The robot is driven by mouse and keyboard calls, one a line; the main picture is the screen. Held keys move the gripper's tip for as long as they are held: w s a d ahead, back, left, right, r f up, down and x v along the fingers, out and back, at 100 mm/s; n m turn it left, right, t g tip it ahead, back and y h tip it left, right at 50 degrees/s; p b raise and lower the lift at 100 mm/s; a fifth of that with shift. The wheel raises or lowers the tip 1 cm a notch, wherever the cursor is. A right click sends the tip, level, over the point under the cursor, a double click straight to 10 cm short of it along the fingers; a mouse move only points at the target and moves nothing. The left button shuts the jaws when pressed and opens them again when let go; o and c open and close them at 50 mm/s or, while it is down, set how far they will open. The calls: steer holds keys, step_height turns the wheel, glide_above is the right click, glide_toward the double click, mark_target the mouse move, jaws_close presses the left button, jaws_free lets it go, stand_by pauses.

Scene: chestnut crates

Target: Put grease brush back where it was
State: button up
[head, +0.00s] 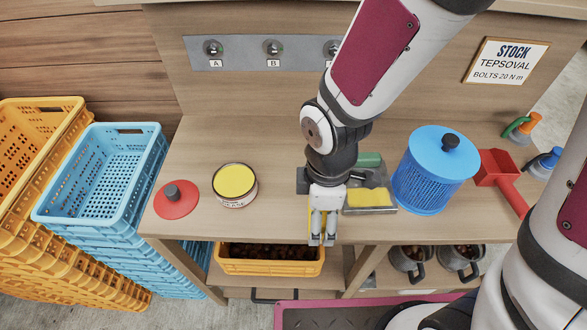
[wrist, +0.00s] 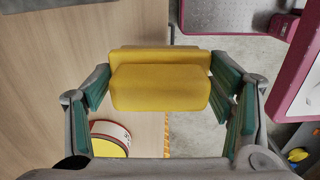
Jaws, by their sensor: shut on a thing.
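My gripper (head: 322,238) points down at the front edge of the workbench, to the right of the grease tin. It is shut on a yellow block-like thing (wrist: 160,87), held between the green finger pads in the wrist view. Only a narrow yellow strip of it (head: 310,214) shows beside my fingers in the head view. I cannot tell from its shape whether it is the grease brush. The open grease tin (head: 236,198), with yellow grease on top, stands left of my gripper and also shows in the wrist view (wrist: 110,130). Its red lid (head: 176,205) lies to its left.
A shallow tray (head: 372,210) holds a yellow piece, close right of my gripper. Below the front edge are an orange crate (head: 270,267) and metal pots (head: 408,260). Bare bench lies behind the tin.

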steer(key=w+a, duration=0.1)
steer(key=w, duration=0.3)
steer(key=w+a+b, duration=0.1)
steer(key=w+a, duration=0.1)
steer(key=w, duration=0.2)
steer(key=w+a+f, duration=0.1)
steer(key=w, duration=0.3)
steer(key=shift+w+a+f+b, duration=0.1)
steer(key=shift+w+a+b, duration=0.1)
steer(key=shift+b, duration=0.15)
steer(key=shift+f, duration=1.8)
steer(key=o, duration=1.2)
steer(key=shift+f, duration=0.15)
step_height(320, 180, up, 13)
steer(key=shift+f, duration=0.2)
